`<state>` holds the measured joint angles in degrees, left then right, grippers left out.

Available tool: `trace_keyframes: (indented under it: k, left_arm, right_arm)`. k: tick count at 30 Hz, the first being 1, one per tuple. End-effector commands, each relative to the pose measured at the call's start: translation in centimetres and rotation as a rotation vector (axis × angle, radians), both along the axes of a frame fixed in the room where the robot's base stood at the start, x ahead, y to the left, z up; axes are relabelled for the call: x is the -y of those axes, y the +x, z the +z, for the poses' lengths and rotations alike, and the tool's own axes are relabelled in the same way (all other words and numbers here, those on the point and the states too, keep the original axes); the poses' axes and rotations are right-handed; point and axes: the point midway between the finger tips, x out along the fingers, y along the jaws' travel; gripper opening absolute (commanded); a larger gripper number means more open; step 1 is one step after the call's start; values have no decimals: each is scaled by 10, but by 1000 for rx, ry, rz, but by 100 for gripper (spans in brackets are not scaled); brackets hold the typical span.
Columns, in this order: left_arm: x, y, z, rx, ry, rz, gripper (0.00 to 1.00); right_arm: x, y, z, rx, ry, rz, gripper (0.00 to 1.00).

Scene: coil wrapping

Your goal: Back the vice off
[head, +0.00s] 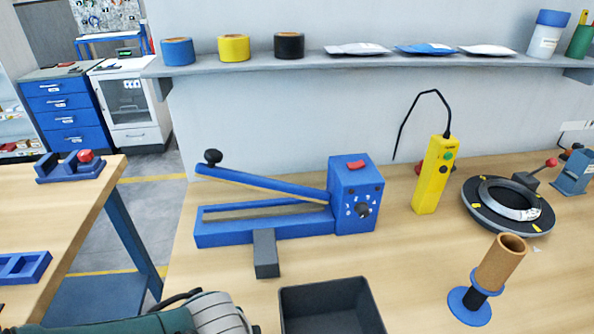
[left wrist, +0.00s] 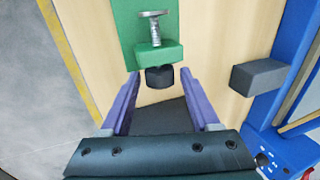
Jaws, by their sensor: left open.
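In the left wrist view a green block (left wrist: 148,55), which looks like the vice, stands near the table's edge. A metal screw (left wrist: 156,30) with a flat round head stands on it, and a black round knob (left wrist: 160,77) shows at its near side. My left gripper (left wrist: 158,88) is open, its two purple fingers apart with the knob roughly between their tips. I cannot tell whether they touch it. Nothing is clasped. In the head view this green block is not visible. My right gripper is in neither view.
A blue bar sealer (head: 270,222) with a grey block (head: 266,253) stands right of the gripper. A dark open bin (head: 330,287), a yellow pendant (head: 433,175), a black ring (head: 508,207) and a brown tube (head: 502,262) share the bench. A shelf (head: 370,62) runs behind.

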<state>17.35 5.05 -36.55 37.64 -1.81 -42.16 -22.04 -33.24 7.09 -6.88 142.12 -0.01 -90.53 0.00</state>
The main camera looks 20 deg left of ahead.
Motion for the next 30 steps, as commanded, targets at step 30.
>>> trace_keyframes:
  k: [30]
  left_arm:
    - [-5,8,-3,-292,-178,2,62]
  right_arm:
    - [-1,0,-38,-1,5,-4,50]
